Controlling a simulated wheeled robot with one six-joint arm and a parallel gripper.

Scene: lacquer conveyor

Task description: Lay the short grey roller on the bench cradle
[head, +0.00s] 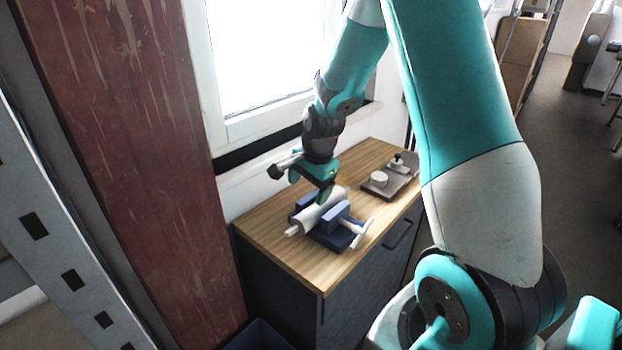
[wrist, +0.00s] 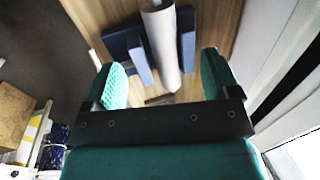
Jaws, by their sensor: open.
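The grey roller (head: 308,217) looks pale and lies lengthwise along the blue bench cradle (head: 334,240), between its two raised blocks. It also shows in the wrist view (wrist: 162,42) between the blue blocks (wrist: 188,40). A thin pale shaft sticks out of its near end in the head view. My gripper (head: 325,190) is open above the roller's far part. In the wrist view my two teal fingers (wrist: 162,78) stand wide apart, with the roller's end showing in the gap and apart from both. The roller's underside is hidden.
The cradle stands on a wooden bench top (head: 300,268). A thin pale rod (head: 361,234) is at the cradle's right side. A dark plate (head: 393,185) with a white cylinder (head: 379,179) and a small fitting lies further back. A window and wall border the bench's left.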

